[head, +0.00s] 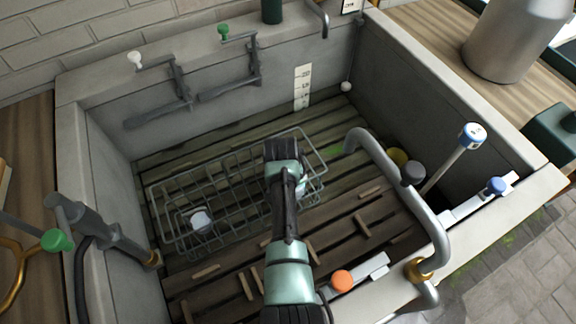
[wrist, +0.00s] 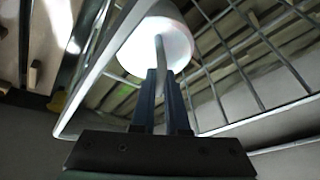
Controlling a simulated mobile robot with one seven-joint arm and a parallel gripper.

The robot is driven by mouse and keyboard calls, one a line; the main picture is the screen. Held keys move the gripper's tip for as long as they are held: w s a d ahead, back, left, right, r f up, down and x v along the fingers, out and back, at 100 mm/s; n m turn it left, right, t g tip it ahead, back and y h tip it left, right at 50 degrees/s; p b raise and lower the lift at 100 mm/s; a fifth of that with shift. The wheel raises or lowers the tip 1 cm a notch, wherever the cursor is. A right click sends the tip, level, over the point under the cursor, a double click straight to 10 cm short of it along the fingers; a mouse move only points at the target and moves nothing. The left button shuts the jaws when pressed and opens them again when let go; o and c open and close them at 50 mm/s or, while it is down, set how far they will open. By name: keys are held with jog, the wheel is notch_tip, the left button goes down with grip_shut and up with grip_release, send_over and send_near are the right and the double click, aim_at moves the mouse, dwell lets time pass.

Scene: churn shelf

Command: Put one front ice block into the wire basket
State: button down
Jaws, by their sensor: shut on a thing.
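The wire basket (head: 163,216) sits in the sunken basin, and its rim and mesh also show in the wrist view (wrist: 218,100). My gripper (head: 283,150) is over the right part of the basket, with its fingertips hidden from the head camera. In the wrist view my gripper (wrist: 167,78) is shut on a thin strip that rises from a pale, round ice block (wrist: 172,45). A pale patch of this block (head: 301,187) shows beside my arm in the head view. Another whitish block (head: 201,220) is in the left part of the basket.
A grey curved pipe (head: 380,160) rises right of the basket. Dark wooden slats (head: 345,236) with small pegs lie in front. Grey levers (head: 180,85) line the back wall, and a valve (head: 115,236) is at left. A metal can (head: 515,38) stands at the upper right.

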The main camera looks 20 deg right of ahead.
jog(key=shift+r, duration=0.1)
jog(key=c, duration=0.8)
grip_release()
jog(key=shift+c, duration=0.2)
jog(key=shift+o, duration=0.7)
jog(key=shift+s+f, duration=0.1)
jog(key=shift+f, duration=0.1)
jog(key=o, duration=0.4)
jog(key=shift+r, duration=0.1)
jog(key=shift+r, duration=0.1)
notch_tip(320, 180, up, 12)
jog(key=p, duration=1.1)
